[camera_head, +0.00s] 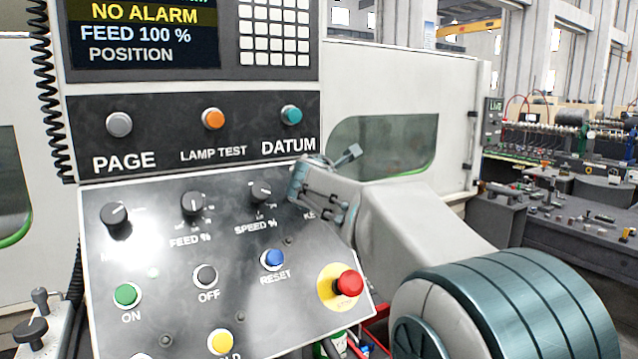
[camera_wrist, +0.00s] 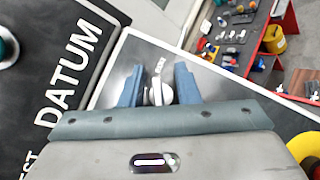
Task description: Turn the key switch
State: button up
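The key switch (camera_wrist: 157,92) is a pale metal round part with a small key, seen between my fingers in the wrist view. Its label, starting "KE", shows on the sloped control panel (camera_head: 190,260) in the head view, where my gripper covers the switch itself. My gripper (camera_head: 304,188) is at the panel's upper right, right of the SPEED knob (camera_head: 261,191). In the wrist view its two blue fingers (camera_wrist: 158,88) stand apart on either side of the switch, with a narrow gap showing on each side. I cannot tell how deep the fingers reach around it.
The DATUM button (camera_head: 291,114) is just above my gripper. The red emergency stop (camera_head: 349,283) and blue RESET button (camera_head: 273,258) lie below it. A machine window (camera_head: 385,145) is behind my arm. A workbench with tools (camera_head: 570,225) stands at the right.

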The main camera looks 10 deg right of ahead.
jog(key=b+v, duration=0.2)
jog(key=v, duration=1.1)
jog(key=shift+s+b, duration=0.25)
jog(key=shift+b, duration=0.15)
jog(key=shift+a, duration=0.1)
jog(key=s+d+f+m+g+b, duration=0.1)
jog(key=s+d+f+m+g, duration=0.1)
jog(key=s+f+m, duration=0.35)
jog(key=s+d+f+m+g+y, duration=0.1)
jog(key=s+f+m+g, duration=0.15)
jog(key=f, duration=0.55)
jog(key=s+d+f+m+g+b, duration=0.1)
jog(key=s+d+f+m, duration=0.1)
jog(key=s+f+m, duration=0.3)
jog(key=s+a+f+m+g+y, duration=0.1)
jog(key=s+f+m+g, duration=0.1)
jog(key=s+f+m, duration=0.3)
jog(key=s+a+f+m+g+y+b, duration=0.1)
jog(key=s+f+m, duration=0.4)
jog(key=f, duration=0.7)
jog(key=shift+s+a+m+g+y, duration=0.2)
jog(key=shift+s+m+g+y, duration=0.3)
jog(key=shift+s+g, duration=0.6)
